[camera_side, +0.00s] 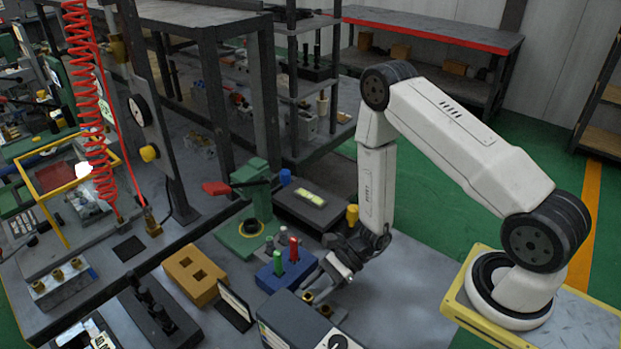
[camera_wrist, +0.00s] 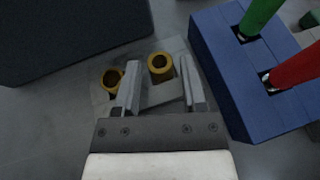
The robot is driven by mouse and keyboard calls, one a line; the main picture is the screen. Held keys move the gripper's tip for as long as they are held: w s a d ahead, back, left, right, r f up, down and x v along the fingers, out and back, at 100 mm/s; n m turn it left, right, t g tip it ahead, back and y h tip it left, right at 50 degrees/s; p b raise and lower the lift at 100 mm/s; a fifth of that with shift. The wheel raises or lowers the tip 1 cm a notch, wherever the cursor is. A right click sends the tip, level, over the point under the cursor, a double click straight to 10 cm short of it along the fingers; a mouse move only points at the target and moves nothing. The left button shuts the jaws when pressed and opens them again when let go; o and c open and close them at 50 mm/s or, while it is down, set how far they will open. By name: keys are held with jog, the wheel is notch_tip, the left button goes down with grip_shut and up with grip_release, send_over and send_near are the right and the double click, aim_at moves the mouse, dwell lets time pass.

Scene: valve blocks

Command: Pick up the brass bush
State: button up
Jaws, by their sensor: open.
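Two brass bushes stand upright on a grey block (camera_wrist: 158,96). In the wrist view, one brass bush (camera_wrist: 160,67) lies between the fingers of my gripper (camera_wrist: 160,78), with a visible gap on each side. The other bush (camera_wrist: 112,79) is just left of the left finger. My gripper is open and holds nothing. In the side view, my gripper (camera_side: 325,280) points down at the bushes, close by; one bush (camera_side: 307,297) shows at the fingertips and another (camera_side: 326,310) nearer the camera. Their lower parts are partly hidden.
A blue block (camera_side: 278,283) with a green and a red handle stands close beside the bushes; it also fills the wrist view's right (camera_wrist: 222,60). A dark box (camera_side: 290,322) stands on their other side. An ochre block (camera_side: 195,275) and a green press (camera_side: 258,200) stand farther left.

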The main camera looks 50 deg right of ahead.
jog(key=shift+w+a+f, duration=0.15)
jog(key=shift+a+f, duration=0.15)
jog(key=shift+a, duration=0.35)
jog(key=shift+c, duration=0.2)
grip_shut()
